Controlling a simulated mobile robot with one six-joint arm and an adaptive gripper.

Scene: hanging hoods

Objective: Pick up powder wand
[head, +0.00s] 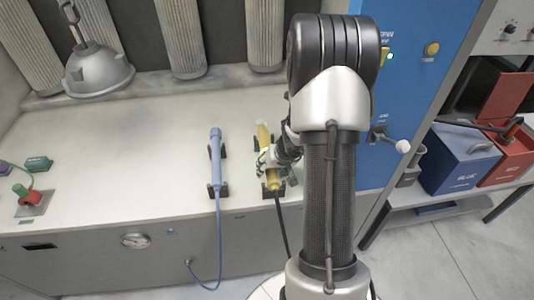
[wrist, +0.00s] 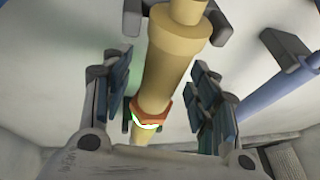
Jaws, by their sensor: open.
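A yellow wand (head: 274,181) rests in dark cradles on the white bench, with a black hose at its lower end. In the wrist view the yellow wand (wrist: 166,62) runs lengthwise between the fingers, with an orange collar partway along it. My gripper (head: 268,160) is at the yellow wand's middle. In the wrist view my gripper (wrist: 160,88) is open, with gaps between wand and both finger pads. A blue wand (head: 215,160) rests in its own cradles to the left; it also shows in the wrist view (wrist: 270,98). No label tells which is the powder wand.
Ribbed grey filters (head: 180,40) line the back wall, and a grey hood (head: 98,70) hangs at left. A blue cabinet (head: 400,100) stands right. Blue (head: 455,158) and red (head: 503,153) bins sit on a shelf. The bench left of the blue wand is mostly clear.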

